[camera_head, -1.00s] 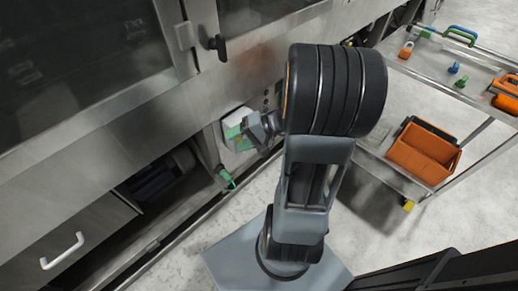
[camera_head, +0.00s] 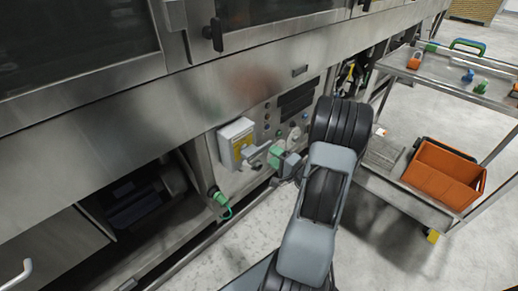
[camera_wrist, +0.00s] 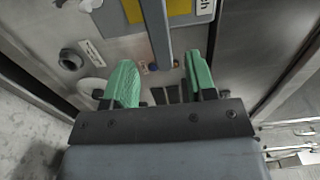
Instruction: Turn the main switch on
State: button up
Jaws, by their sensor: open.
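The main switch is a pale box (camera_head: 238,140) with a yellow plate on the machine's lower front panel. A grey lever (camera_head: 256,151) sticks out from it toward the lower right. My gripper (camera_head: 276,156), with green fingertips, is just right of the lever in the head view. In the wrist view my gripper (camera_wrist: 160,68) is open, and the blue-grey lever (camera_wrist: 157,35) appears between its two green fingers, with a gap on each side. Contact is not visible. The yellow plate (camera_wrist: 172,8) and part of a white label show at the top.
A green-capped fitting (camera_head: 220,200) is low on the left of the switch. Buttons and a dark display (camera_head: 296,98) are above right. A cart (camera_head: 455,85) with tools and an orange bin (camera_head: 443,172) stands on the right. Open floor lies in front of the machine.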

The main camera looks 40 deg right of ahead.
aim_at(264, 149)
jog(key=w, duration=0.2)
jog(key=w+a, duration=0.1)
jog(key=w, duration=0.2)
jog(key=w+b, duration=0.1)
jog(key=w, duration=0.2)
jog(key=shift+a, duration=0.2)
jog(key=shift+c, duration=0.5)
grip_shut()
